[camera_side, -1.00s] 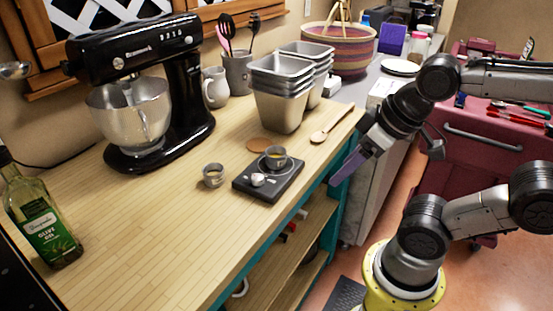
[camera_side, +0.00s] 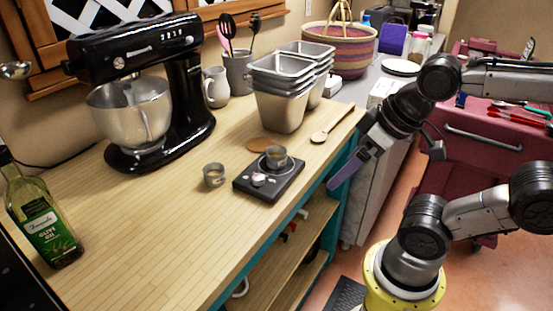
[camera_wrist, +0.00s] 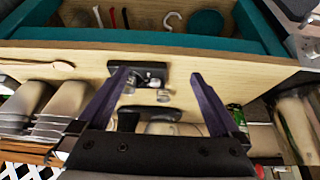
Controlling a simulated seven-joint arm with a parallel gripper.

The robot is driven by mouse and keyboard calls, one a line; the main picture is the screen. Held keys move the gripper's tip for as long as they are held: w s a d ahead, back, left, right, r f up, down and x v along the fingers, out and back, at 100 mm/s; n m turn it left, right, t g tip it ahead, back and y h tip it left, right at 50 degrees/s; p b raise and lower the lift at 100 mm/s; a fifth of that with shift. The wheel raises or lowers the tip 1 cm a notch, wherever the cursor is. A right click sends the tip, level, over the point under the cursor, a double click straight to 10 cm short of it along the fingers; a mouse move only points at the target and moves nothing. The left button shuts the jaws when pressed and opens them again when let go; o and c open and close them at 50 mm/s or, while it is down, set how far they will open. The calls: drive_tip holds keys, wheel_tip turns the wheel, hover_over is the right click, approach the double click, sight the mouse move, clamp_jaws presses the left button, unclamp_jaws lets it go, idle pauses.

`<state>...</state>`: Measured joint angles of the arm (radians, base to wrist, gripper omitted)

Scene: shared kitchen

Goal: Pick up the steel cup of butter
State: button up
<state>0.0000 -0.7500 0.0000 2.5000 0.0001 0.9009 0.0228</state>
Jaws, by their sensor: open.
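A small steel cup (camera_side: 276,157) with a yellowish content stands on a black scale (camera_side: 268,185) near the counter's front edge. A small pale item (camera_side: 258,180) lies on the scale in front of it. A second small steel cup (camera_side: 213,175) stands on the wood just left of the scale; its content is hard to tell. My gripper (camera_side: 338,180) is open and empty, off the counter's edge to the right of the scale. In the wrist view its purple fingers are spread (camera_wrist: 157,76), with the scale (camera_wrist: 138,72) seen between them at a distance.
A black stand mixer (camera_side: 190,85), stacked steel pans (camera_side: 282,105) and utensil crock (camera_side: 238,72) stand at the back. An olive oil bottle (camera_side: 43,220) stands left. The front-left counter is clear.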

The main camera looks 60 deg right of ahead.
drive_tip(key=w+d+r+m+g+h, duration=0.1)
drive_tip(key=w+d+r+m+g, duration=0.15)
drive_tip(key=w+r+m, duration=0.7)
drive_tip(key=m+g, duration=0.3)
drive_tip(key=m, duration=0.3)
hover_over(276, 152)
drive_tip(key=s+a, duration=0.2)
drive_tip(key=a, duration=0.2)
wheel_tip(276, 152, down, 7)
drive_tip(key=f, duration=0.4)
drive_tip(key=d+f, duration=0.1)
drive_tip(key=f, duration=0.4)
drive_tip(key=d+f, duration=0.1)
drive_tip(key=f, duration=0.3)
drive_tip(key=shift+w+f, duration=0.3)
drive_tip(key=shift+r, duration=0.1)
clamp_jaws()
